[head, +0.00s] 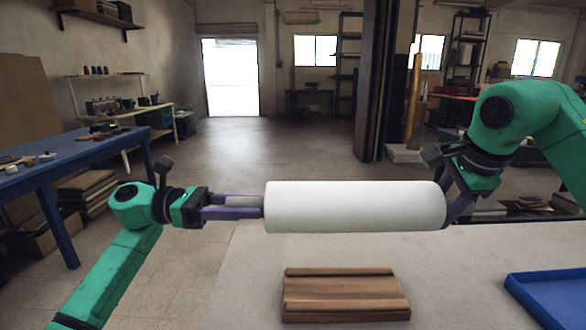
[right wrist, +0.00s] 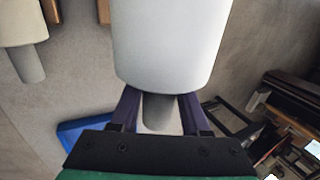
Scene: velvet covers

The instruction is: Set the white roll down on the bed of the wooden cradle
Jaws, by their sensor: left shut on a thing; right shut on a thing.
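The white roll (head: 355,206) is held level in the air between my two grippers, above and behind the wooden cradle (head: 340,296) in the head view. The cradle lies on the pale table with a raised rail along its far and near sides; its bed is empty. My left gripper (head: 262,207) is shut on the grey peg at the roll's left end. My right gripper (head: 448,207) is at the roll's right end. The right wrist view shows its fingers (right wrist: 160,110) on either side of the roll's grey peg, below the roll's white body (right wrist: 172,45).
A blue tray (head: 545,296) sits on the table (head: 240,290) at the right. A cream roll with a grey peg (right wrist: 22,28) shows at the upper left of the right wrist view. A blue workbench (head: 60,175) stands off to the left. The table around the cradle is clear.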

